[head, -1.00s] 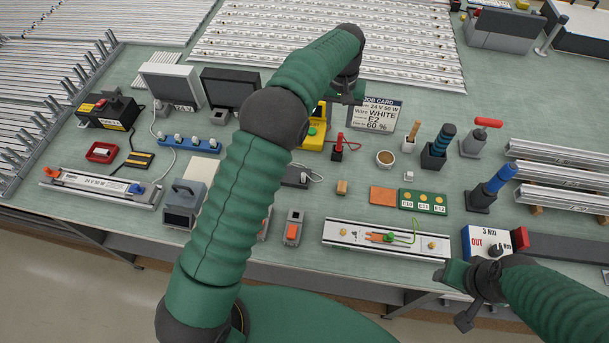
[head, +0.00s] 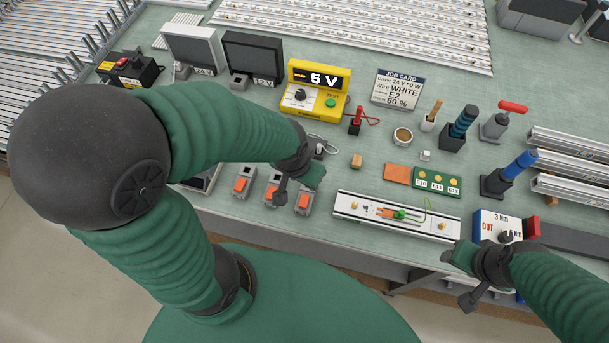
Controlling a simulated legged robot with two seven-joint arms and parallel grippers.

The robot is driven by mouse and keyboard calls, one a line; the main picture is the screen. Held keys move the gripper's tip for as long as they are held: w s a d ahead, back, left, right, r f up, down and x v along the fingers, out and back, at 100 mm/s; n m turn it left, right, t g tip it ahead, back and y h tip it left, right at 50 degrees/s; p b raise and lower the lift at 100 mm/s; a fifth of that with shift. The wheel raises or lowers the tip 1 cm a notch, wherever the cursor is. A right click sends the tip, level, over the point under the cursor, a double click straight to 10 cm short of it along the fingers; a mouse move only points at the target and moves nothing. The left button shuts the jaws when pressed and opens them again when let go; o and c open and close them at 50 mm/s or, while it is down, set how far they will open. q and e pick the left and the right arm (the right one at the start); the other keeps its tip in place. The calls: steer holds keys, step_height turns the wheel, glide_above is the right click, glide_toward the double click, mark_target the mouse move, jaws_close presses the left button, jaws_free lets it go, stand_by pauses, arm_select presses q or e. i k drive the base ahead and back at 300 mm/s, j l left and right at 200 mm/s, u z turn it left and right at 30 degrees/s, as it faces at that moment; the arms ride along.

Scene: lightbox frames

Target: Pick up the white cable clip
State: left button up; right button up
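A small white block, which looks like the white cable clip (head: 425,155), sits on the bench behind the green board and right of the brown cup. It is small, and its shape is hard to make out. My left gripper (head: 298,186) is over the bench's front part, well left of the clip, pointing down near the orange-topped grey blocks. Its fingers are apart, with nothing between them. My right gripper (head: 460,278) is in front of the bench's front edge, below and right of the clip. Its fingers are apart and empty.
A white rail (head: 395,215) lies at the front. The orange pad (head: 397,174) and green board (head: 437,183) are just in front of the clip. The brown cup (head: 402,137), dark holder (head: 452,141) and job card (head: 398,89) stand around it. My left arm covers much of the left bench.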

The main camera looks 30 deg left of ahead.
mark_target(424, 155)
steer(key=l+u, duration=0.5)
steer(key=k+l+u, duration=0.15)
steer(key=l+u, duration=0.35)
steer(key=l, duration=0.15)
steer(key=u, duration=0.6)
